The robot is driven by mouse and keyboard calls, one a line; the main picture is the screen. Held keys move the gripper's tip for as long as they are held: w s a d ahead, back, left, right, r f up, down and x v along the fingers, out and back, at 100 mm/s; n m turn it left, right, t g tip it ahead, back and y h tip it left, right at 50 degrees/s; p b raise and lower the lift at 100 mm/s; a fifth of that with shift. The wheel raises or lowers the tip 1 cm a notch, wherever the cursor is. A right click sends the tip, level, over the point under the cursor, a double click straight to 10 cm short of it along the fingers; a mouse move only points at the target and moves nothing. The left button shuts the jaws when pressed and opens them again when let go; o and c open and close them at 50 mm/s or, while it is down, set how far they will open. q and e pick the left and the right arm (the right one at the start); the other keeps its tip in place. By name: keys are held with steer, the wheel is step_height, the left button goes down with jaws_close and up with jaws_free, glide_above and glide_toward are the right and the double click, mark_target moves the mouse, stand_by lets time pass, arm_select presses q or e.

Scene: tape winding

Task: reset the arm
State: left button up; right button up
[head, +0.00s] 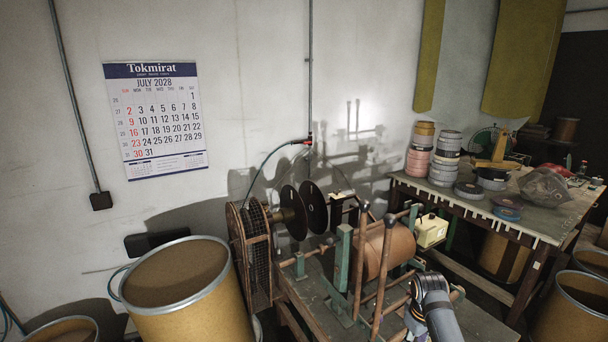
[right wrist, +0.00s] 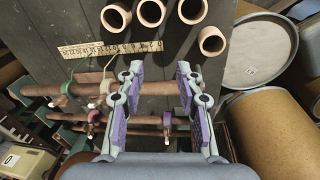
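My right gripper (right wrist: 160,72) is open in the right wrist view, its two purple-padded fingers spread wide with nothing between them. It is over a winding machine's reddish rods (right wrist: 65,90) and a dark wooden bench top (right wrist: 205,55). In the head view my right arm (head: 435,305) comes in at the bottom, right of the winding machine (head: 385,250); the fingers do not show clearly there. My left arm and gripper are not in view.
In the head view, a large drum (head: 185,285) stands at left and a cluttered table (head: 545,215) at right.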

steer(key=s+a+f+m+t, duration=0.1)
steer(key=s+a+m, duration=0.15)
steer(key=s, duration=1.05)
steer(key=s+a+m+t, duration=0.1)
steer(key=s+a+t, duration=0.15)
steer(key=s, duration=1.05)
step_height(320, 180, down, 28)
steer(key=s+d+r+g+b, duration=0.1)
steer(key=s+d+g+b, duration=0.1)
steer(key=s, duration=0.1)
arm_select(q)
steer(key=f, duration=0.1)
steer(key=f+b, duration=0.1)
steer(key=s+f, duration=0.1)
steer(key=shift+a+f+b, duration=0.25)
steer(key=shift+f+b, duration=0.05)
arm_select(e)
steer(key=s+d+f+g, duration=0.1)
steer(key=s+f, duration=1.7)
steer(key=f, duration=0.1)
